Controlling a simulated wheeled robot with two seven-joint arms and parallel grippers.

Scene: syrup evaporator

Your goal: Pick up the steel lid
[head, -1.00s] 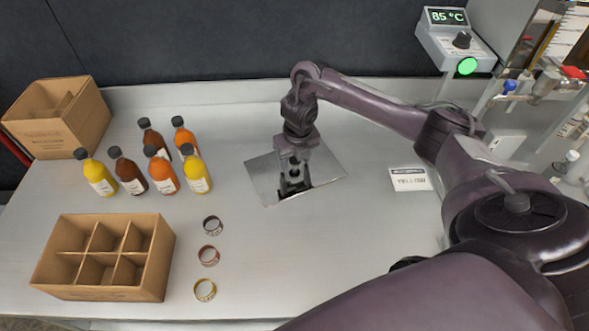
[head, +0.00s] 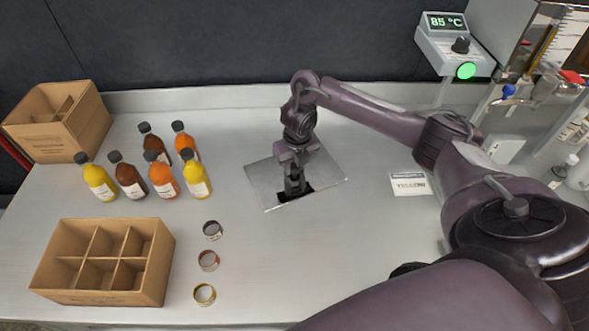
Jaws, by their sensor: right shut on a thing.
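The steel lid (head: 325,171) is a flat, shiny, roughly square plate in the middle of the bench. My right gripper (head: 295,188) reaches down over the lid's middle and is shut. It appears to grip the lid's handle, which the fingers hide. A dark patch around the fingers on the plate looks like a reflection. I cannot tell whether the lid is lifted off the bench. My left gripper is not in the view.
Several bottles (head: 131,180) stand left of the lid. A divided cardboard box (head: 160,262) is at the front left, another (head: 78,135) behind. Three tape-like rings (head: 208,261) lie nearby. A white card (head: 408,184) and a controller reading 85 °C (head: 455,48) are right.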

